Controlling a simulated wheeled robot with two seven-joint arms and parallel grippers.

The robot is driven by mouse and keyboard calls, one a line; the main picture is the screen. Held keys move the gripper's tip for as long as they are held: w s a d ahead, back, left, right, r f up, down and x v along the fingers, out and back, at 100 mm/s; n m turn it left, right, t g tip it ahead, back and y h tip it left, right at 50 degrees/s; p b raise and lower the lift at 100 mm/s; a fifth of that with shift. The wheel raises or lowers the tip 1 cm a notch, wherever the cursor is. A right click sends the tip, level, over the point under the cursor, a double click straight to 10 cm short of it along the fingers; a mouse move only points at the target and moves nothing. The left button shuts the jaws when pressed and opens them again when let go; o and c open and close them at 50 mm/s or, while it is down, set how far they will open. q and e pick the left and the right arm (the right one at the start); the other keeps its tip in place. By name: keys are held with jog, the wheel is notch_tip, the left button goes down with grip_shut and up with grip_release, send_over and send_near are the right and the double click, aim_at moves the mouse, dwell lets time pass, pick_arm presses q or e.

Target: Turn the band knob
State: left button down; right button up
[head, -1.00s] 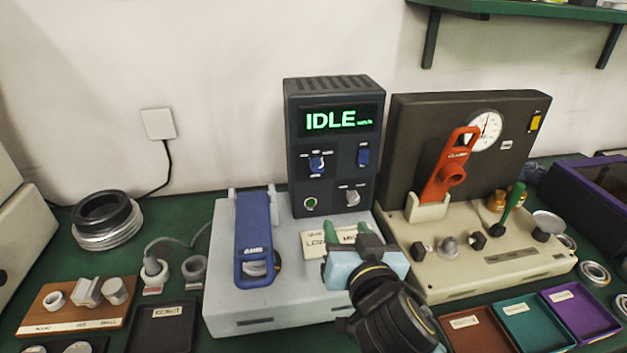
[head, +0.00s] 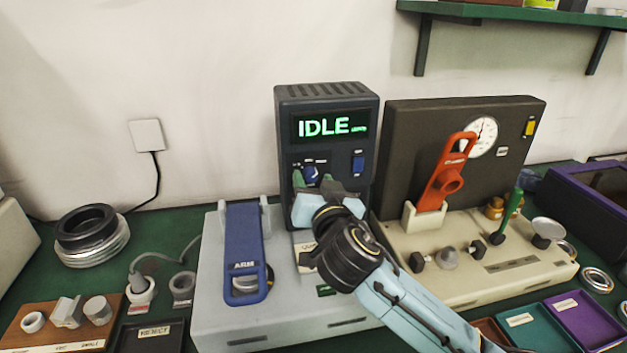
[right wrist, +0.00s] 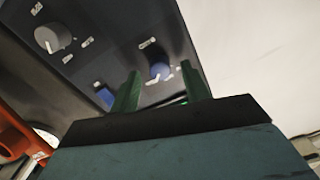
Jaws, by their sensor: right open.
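A dark control box (head: 284,120) with a green IDLE display stands at the back of the grey machine. On its panel is a blue knob (head: 311,172) with a white pointer; the labels around it are too small to read. The blue knob also shows in the right wrist view (right wrist: 160,71), between and beyond the green fingertips. My right gripper (head: 312,181) is open and empty in front of the panel, just below the blue knob in the head view. It also shows in the right wrist view (right wrist: 162,90). My left gripper is not in view.
A blue rocker switch (head: 358,162) sits right of the knob. A grey knob (right wrist: 52,38) shows on the same panel in the wrist view. A blue lever arm (head: 243,240) stands at left, an orange lever (head: 444,178) at right. My right arm hides part of the grey base.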

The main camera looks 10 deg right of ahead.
jog(key=shift+w, duration=0.55)
jog(key=c, duration=1)
